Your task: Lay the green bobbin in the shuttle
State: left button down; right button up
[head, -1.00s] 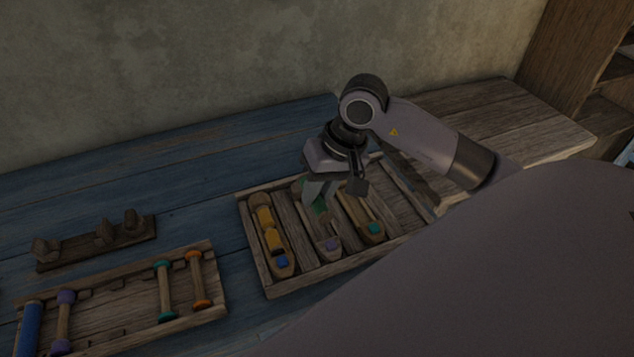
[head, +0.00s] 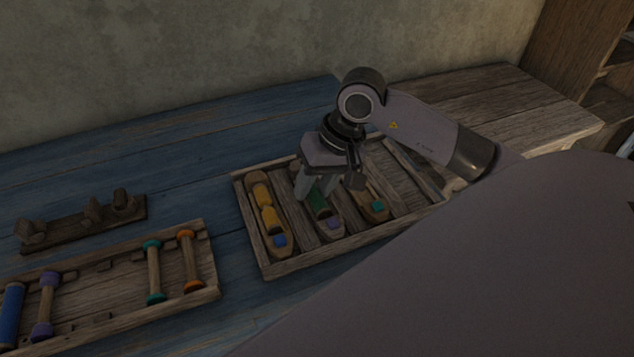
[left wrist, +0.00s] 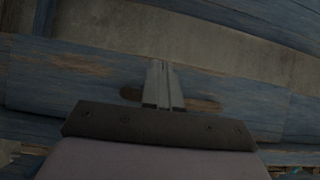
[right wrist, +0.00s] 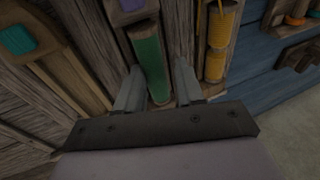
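The green bobbin (head: 318,203) lies in the shuttle with the purple end (head: 334,224), in the wooden tray (head: 268,271). The bobbin also shows in the right wrist view (right wrist: 149,62), lengthwise in the shuttle. My right gripper (head: 316,190) is low over this shuttle. In the right wrist view its fingers (right wrist: 158,88) are apart, one on each side of the bobbin, with visible gaps. The bobbin's end nearest the gripper is partly hidden. My left gripper (left wrist: 164,84) shows only in the left wrist view, fingers together and empty.
A shuttle with a yellow bobbin (head: 268,216) lies left of it and a teal-ended shuttle (head: 377,207) right. A bobbin rack (head: 105,278) and a pegged block (head: 80,226) stand further left. Blue table is bare behind.

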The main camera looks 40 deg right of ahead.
jog(key=shift+s+d+f, duration=0.2)
jog(key=shift+d+f, duration=0.1)
jog(key=shift+f, duration=0.25)
jog(key=shift+r, duration=0.1)
jog(key=v, duration=0.6)
jog(key=shift+w+a+r, duration=0.1)
jog(key=shift+w+r, duration=0.1)
jog(key=shift+r, duration=0.15)
jog(key=shift+s+r, duration=0.15)
jog(key=shift+r, duration=0.45)
